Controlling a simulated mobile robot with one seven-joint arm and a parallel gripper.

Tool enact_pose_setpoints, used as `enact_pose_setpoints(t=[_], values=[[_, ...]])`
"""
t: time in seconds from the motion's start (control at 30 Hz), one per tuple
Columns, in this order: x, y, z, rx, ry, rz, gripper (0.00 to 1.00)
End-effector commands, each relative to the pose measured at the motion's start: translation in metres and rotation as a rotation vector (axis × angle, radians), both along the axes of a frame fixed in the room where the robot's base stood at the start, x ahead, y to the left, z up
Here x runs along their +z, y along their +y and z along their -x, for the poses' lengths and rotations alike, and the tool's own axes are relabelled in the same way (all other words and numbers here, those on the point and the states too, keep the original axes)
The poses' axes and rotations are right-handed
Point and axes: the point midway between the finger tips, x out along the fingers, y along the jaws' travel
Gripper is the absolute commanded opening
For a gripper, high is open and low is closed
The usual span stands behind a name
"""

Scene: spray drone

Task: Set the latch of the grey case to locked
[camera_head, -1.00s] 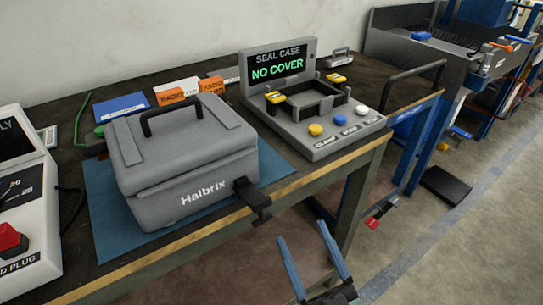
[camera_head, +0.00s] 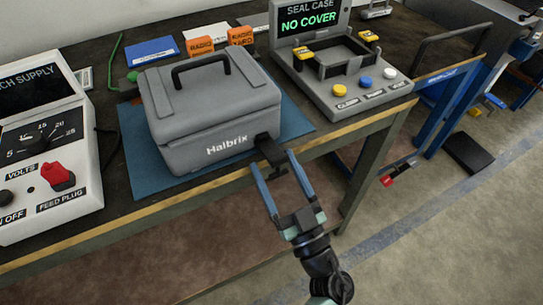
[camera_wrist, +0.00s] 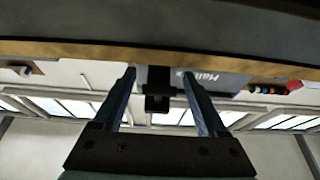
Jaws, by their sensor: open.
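The grey case (camera_head: 205,118), marked Halbrix, stands shut on a blue mat (camera_head: 135,165) with its black handle on top. Its black latch (camera_head: 270,152) sticks out at the right end of the front face. In the head view my gripper (camera_head: 270,172) is open, its two blue fingers reaching up to the latch, one on each side as seen. In the wrist view the dark latch (camera_wrist: 158,88) shows between the spread fingertips of my gripper (camera_wrist: 160,85). I cannot tell whether the fingers touch it.
A bench edge (camera_head: 190,196) runs below the case. A power supply (camera_head: 45,150) with a red switch stands at the left. A seal station (camera_head: 335,75) reading NO COVER stands at the right. Orange boxes (camera_head: 240,37) lie behind the case. Floor in front is clear.

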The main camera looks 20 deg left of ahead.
Motion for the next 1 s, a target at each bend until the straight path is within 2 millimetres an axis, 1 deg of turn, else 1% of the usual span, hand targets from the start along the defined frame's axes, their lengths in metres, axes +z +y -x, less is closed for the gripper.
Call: enact_pose_setpoints(t=[0.03, 0.2, 0.5, 0.53, 0.93, 1.0], values=[[0.003, 0.006, -0.004, 0.002, -0.002, 0.000, 0.75], [0.008, 0.015, -0.012, 0.001, -0.001, 0.001, 0.75], [0.009, 0.017, -0.013, -0.001, 0.000, 0.000, 0.75], [0.009, 0.017, -0.013, -0.001, 0.000, 0.000, 0.73], [0.009, 0.017, -0.013, -0.001, 0.000, 0.000, 0.01], [0.009, 0.017, -0.013, -0.001, 0.000, 0.000, 0.00]])
